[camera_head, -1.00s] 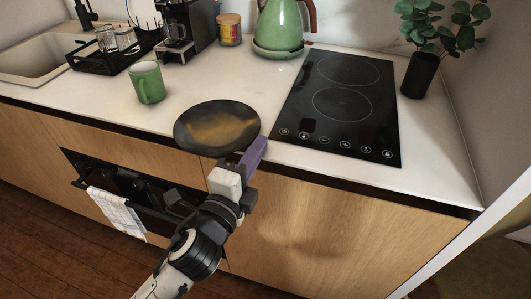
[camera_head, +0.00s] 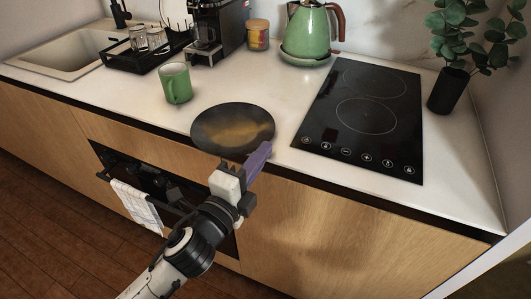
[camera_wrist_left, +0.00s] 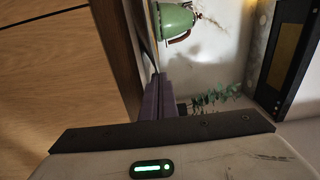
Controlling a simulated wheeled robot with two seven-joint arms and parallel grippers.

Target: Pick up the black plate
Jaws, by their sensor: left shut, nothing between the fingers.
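The black plate (camera_head: 222,117) lies on the white counter near its front edge, left of the cooktop. It is round and dark with a brownish sheen in the middle. My left gripper (camera_head: 259,156) has purple fingers that are shut with nothing between them. It is at the counter's front edge, by the plate's near right rim; I cannot tell whether it touches the plate. In the left wrist view the purple fingers (camera_wrist_left: 156,98) point along the counter edge. I cannot make out the plate clearly there. My right gripper is not in view.
A black cooktop (camera_head: 365,117) is close on the right, with a plant pot (camera_head: 447,91) beyond it. A green mug (camera_head: 175,84) stands left of the plate. A green kettle (camera_head: 309,32) and coffee machine (camera_head: 207,38) stand behind. A towel (camera_head: 137,204) hangs from the oven handle below.

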